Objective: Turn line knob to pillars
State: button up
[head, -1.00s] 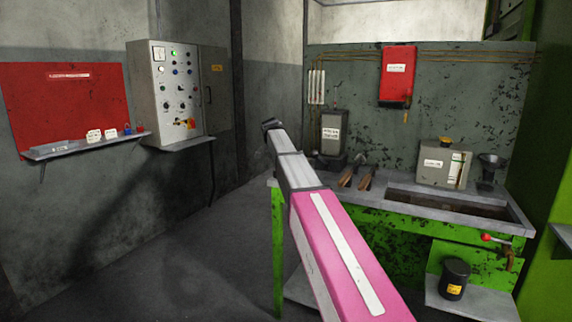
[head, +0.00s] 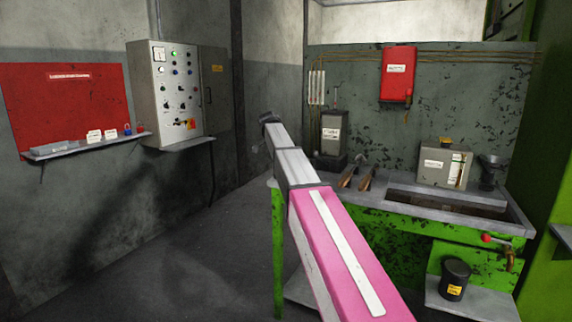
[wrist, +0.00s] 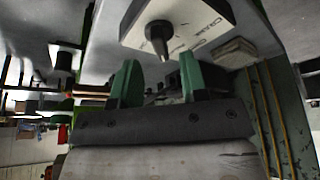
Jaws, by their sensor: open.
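In the wrist view a dark tapered knob (wrist: 158,36) projects from a pale panel (wrist: 205,18) with dark lettering too small to read. My gripper (wrist: 160,82) shows two green fingers standing apart. Nothing is visibly held between them, and the knob lies just beyond the gap, roughly centred. I cannot tell whether either finger touches it. The lettering does not let me tell which position the knob points to. In the head view my pink and silver arm reaches away, and its far end hides the fingers and this knob.
A control cabinet (head: 163,60) with several buttons hangs on the left wall beside a red board (head: 65,100). Floor at left is clear.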

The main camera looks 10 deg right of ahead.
jog(key=v, duration=0.7)
jog(key=shift+r, duration=0.15)
jog(key=shift+s+a, duration=0.1)
